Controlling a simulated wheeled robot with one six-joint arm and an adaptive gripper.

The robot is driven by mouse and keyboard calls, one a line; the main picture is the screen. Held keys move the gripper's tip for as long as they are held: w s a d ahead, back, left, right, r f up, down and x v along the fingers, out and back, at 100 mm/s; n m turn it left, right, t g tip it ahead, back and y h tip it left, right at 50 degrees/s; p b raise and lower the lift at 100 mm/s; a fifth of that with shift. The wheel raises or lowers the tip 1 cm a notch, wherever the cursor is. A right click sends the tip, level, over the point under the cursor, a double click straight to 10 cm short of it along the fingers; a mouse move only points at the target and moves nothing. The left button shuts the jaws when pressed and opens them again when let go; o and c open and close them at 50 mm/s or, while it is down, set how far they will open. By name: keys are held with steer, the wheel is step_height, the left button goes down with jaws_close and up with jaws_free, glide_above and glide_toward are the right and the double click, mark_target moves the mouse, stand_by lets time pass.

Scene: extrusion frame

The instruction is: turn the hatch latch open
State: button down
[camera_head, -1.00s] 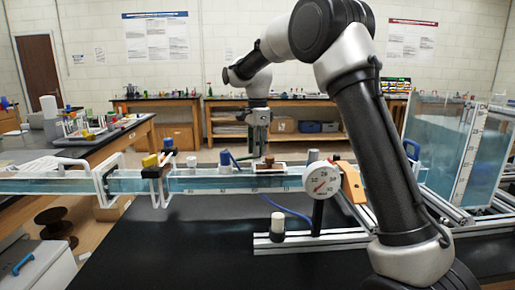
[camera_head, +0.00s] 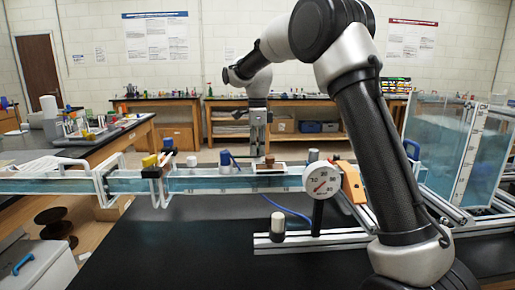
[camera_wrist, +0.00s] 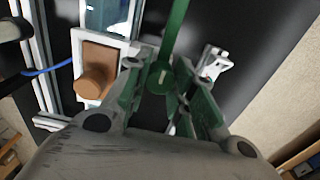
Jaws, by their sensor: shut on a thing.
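The latch is a green bar with a round hub (camera_wrist: 164,79) in the wrist view. The bar runs from the hub up to the top of the picture. My gripper (camera_wrist: 159,90) has one finger on each side of it and is shut on it near the hub. In the head view my gripper (camera_head: 258,138) points straight down behind the clear water channel, and the latch cannot be made out there. A brown block with a round knob (camera_wrist: 95,84) on a white plate lies left of the fingers, apart from them.
The water channel (camera_head: 220,183) crosses in front of my gripper in the head view. A white bracket (camera_wrist: 213,62) lies right of my fingers.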

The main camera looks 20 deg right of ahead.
steer(key=c, duration=1.2)
jaws_free()
steer(key=shift+o, duration=0.2)
steer(key=shift+r, duration=0.1)
step_height(320, 180, up, 12)
steer(key=shift+d, duration=0.1)
